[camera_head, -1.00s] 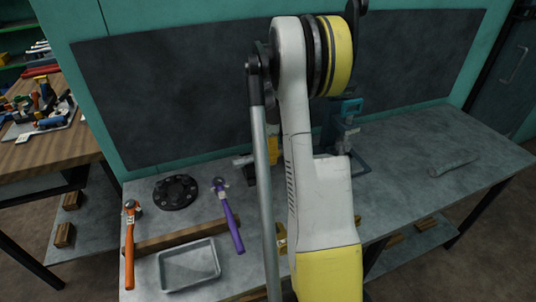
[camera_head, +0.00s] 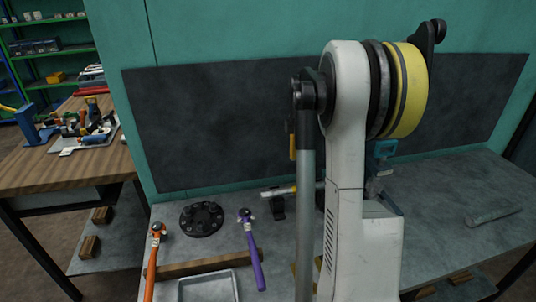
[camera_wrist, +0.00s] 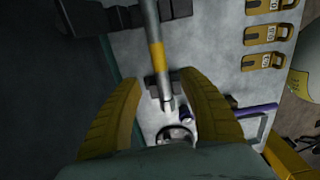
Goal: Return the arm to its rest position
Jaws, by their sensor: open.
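My gripper (camera_wrist: 160,82) shows in the wrist view with its two yellow fingers spread and nothing held between them. A silver rod-like tool with a yellow band (camera_wrist: 157,55) shows between the fingers in that view; the gap to it is hard to judge. In the head view, a silver tool (camera_head: 285,190) lies near the back of the bench on a dark support. My white and yellow arm stands raised in front of the bench in the head view. It hides part of the bench, and my gripper cannot be made out clearly there.
On the grey bench (camera_head: 440,230) are a black round flange (camera_head: 202,218), an orange-handled hammer (camera_head: 153,262), a purple-handled hammer (camera_head: 252,250) and a tray (camera_head: 208,288). A teal vise (camera_head: 381,160) stands behind my arm. A dark backboard (camera_head: 215,120) rises behind. Yellow tags (camera_wrist: 268,33) show in the wrist view.

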